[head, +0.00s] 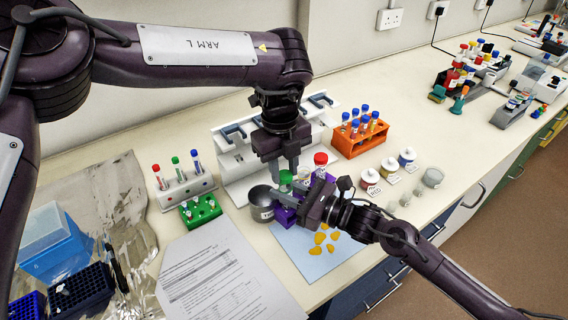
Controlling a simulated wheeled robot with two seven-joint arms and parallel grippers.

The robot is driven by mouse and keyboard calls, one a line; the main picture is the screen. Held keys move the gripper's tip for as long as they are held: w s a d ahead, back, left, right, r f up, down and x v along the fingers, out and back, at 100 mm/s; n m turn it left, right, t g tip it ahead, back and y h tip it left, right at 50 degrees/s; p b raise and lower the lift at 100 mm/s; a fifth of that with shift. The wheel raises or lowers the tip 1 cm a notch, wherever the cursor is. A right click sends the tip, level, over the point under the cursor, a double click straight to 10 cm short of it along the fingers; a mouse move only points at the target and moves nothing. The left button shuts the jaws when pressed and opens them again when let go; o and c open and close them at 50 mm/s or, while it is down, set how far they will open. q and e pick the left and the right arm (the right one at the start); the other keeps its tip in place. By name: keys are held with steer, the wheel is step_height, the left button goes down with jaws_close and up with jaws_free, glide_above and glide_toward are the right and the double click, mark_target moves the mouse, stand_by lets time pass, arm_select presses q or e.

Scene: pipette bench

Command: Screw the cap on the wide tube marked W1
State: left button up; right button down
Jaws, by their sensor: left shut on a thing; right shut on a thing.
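A green cap (286,177) is between the fingertips of my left gripper (285,168), which points straight down and is shut on it. My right gripper (299,197) reaches in from the right, just below the cap, and is shut on what seems to be the wide tube under it. That tube is almost wholly hidden by the grippers, and I cannot read a W1 mark or tell whether the cap touches its rim. A purple rack (283,217) is around and below the grippers. A red-capped wide tube (320,166) stands at its back right.
A grey round pot (262,204) stands close left of the rack. A blue mat (310,262) with orange pieces lies in front. A white stand (236,168) and an orange tube rack (361,140) are behind. Small jars (370,180) stand right. Printed paper (225,275) lies front left.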

arm_select(q)
steer(key=shift+f, duration=0.5)
steer(key=shift+f, duration=0.55)
stand_by(0.4)
